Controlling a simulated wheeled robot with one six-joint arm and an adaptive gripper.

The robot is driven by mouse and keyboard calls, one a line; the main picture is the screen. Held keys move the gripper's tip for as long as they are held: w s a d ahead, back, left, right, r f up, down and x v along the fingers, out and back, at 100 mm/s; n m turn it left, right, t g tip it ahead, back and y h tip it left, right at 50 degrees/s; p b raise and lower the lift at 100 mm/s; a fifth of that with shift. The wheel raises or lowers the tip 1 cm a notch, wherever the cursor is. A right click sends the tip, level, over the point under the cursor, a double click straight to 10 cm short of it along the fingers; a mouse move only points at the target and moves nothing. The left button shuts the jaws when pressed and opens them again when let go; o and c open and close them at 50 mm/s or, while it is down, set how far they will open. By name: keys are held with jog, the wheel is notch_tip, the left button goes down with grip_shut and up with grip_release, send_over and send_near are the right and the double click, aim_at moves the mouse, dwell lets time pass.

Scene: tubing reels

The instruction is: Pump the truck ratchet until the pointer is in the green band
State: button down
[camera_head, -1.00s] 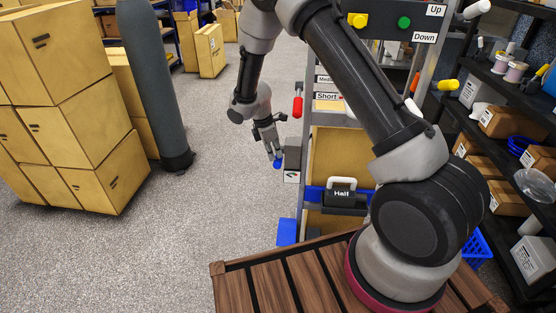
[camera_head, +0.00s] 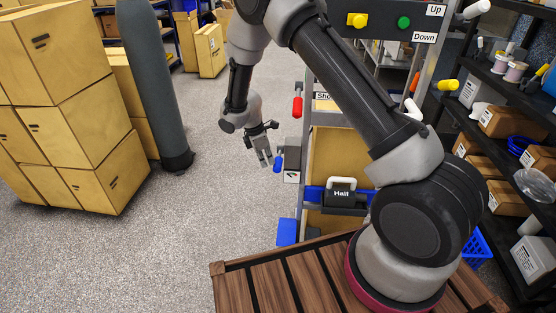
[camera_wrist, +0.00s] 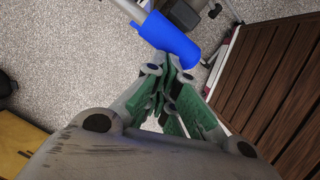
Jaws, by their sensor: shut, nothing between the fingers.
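The ratchet's blue handle (camera_head: 278,161) sticks out at the left of a dark grey box (camera_head: 293,155) on the side of the rack. In the wrist view the blue grip (camera_wrist: 168,40) sits on a pale metal rod, just beyond my fingertips. A small white plate with a dark mark (camera_head: 291,177) is under the box; it is too small to read a pointer or a green band. My gripper (camera_head: 267,162) is shut and empty, just left of the handle. It also shows in the wrist view (camera_wrist: 175,78). I cannot tell whether it touches the grip.
A red-handled lever (camera_head: 297,106) hangs above the box on the rack. A black block marked "Hall" (camera_head: 342,195) sits on the blue rail. A dark grey column (camera_head: 155,85) and stacked cartons (camera_head: 75,120) stand at the left. The floor between is clear.

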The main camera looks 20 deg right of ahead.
jog(key=v, duration=1.2)
jog(key=shift+r, duration=0.1)
dwell(0.6)
